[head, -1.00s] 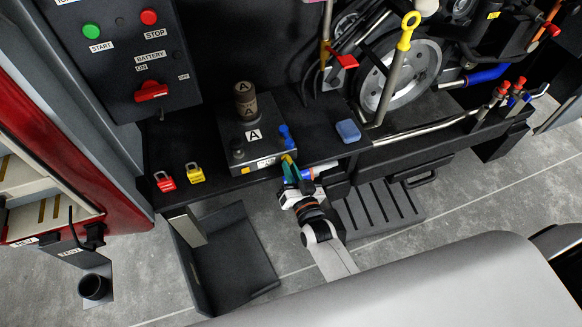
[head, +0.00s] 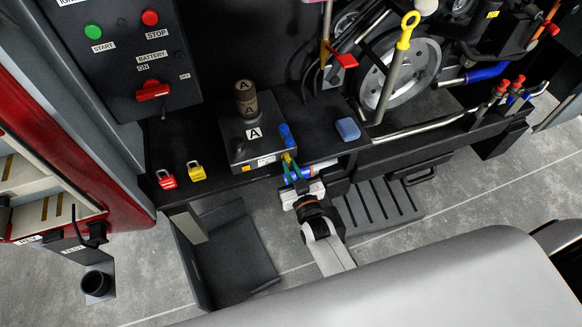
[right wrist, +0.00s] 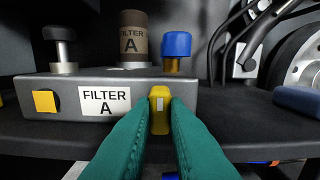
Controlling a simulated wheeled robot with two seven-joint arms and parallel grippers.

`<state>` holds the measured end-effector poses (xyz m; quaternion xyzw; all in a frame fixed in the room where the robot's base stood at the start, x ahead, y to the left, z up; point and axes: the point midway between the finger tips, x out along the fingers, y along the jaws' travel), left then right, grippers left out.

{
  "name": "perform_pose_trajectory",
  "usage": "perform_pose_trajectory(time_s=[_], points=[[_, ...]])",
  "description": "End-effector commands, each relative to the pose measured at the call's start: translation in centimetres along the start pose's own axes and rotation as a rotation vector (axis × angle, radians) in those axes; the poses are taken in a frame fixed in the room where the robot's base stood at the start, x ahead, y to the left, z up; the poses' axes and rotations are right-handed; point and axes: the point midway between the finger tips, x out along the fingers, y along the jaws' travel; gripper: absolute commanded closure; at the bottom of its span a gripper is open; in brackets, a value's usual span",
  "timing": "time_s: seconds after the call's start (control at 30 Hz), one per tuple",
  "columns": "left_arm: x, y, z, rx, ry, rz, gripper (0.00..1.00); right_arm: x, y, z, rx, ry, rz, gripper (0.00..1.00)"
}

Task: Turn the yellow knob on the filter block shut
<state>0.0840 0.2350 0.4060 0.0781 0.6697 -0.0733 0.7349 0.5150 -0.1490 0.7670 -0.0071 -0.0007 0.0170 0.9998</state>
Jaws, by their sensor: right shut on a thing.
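The filter block (head: 229,128) is a dark box on the black shelf, and its label in the right wrist view (right wrist: 106,101) reads FILTER A. The yellow knob (right wrist: 160,118) sticks out at the right end of its front face, with a pale mark on it standing upright. My right gripper (right wrist: 158,125) has its two green fingers shut on the knob, one on each side. The fingers hide the knob's lower sides. In the head view the right gripper (head: 289,172) reaches up to the block's front right corner. My left gripper is not in view.
A blue-capped fitting (right wrist: 175,46) and a brown filter canister (right wrist: 133,40) stand on the block. Red (head: 166,180) and yellow (head: 196,172) padlocks lie on the shelf (head: 165,140) to the left. A blue sponge-like block (head: 347,129) lies to the right.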

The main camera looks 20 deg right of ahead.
Motion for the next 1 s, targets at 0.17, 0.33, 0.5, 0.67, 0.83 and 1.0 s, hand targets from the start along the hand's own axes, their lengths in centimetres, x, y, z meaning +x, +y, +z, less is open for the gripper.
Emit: perform_pose_trajectory(time_s=[0.17, 0.33, 0.5, 0.67, 0.83, 1.0], points=[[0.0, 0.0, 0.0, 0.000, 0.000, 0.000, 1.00, -0.1, 0.0, -0.2, -0.004, 0.006, 0.001, 1.00], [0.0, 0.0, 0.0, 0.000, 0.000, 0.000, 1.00, -0.1, 0.0, -0.2, -0.003, 0.006, 0.001, 0.77], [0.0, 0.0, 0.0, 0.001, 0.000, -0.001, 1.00, -0.1, 0.0, -0.1, -0.002, 0.003, 0.001, 0.77], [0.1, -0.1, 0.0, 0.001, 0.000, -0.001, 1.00, -0.7, 0.0, -0.2, -0.002, 0.004, 0.001, 0.77], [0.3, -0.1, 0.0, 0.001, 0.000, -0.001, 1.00, -3.5, 0.0, -0.3, -0.002, 0.006, 0.001, 0.77], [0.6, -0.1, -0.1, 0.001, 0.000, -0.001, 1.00, -7.3, 0.0, -0.3, -0.002, 0.007, 0.001, 0.77]])
